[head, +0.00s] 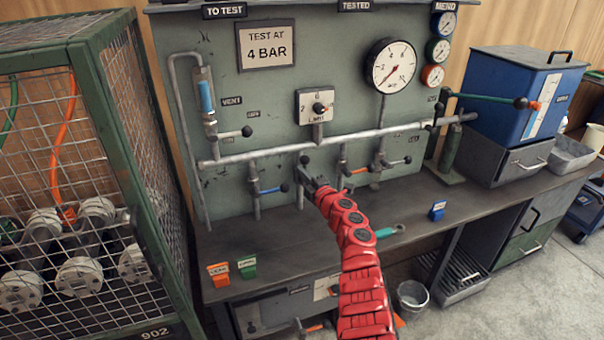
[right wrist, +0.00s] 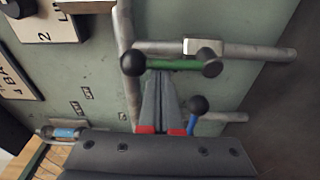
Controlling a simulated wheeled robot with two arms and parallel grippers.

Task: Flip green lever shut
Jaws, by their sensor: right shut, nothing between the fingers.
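The green lever (right wrist: 170,65) shows in the right wrist view. It lies parallel to its branch pipe, with a black ball at one end and the pivot at the other. In the head view its black ball (head: 305,160) shows just below the main pipe; my gripper hides most of the handle. My right gripper (head: 311,182) is shut and empty. In the right wrist view its fingertips (right wrist: 161,73) are right beside the green handle, near its middle; I cannot tell if they touch. My left gripper is not in view.
The blue lever (head: 270,190) sits left of my right gripper and crosses its pipe. An orange lever (head: 358,171) is to the right. The dial (head: 317,107) is above. Orange (head: 218,275) and green (head: 247,267) tags stand on the bench. A wire cage (head: 100,150) stands at left.

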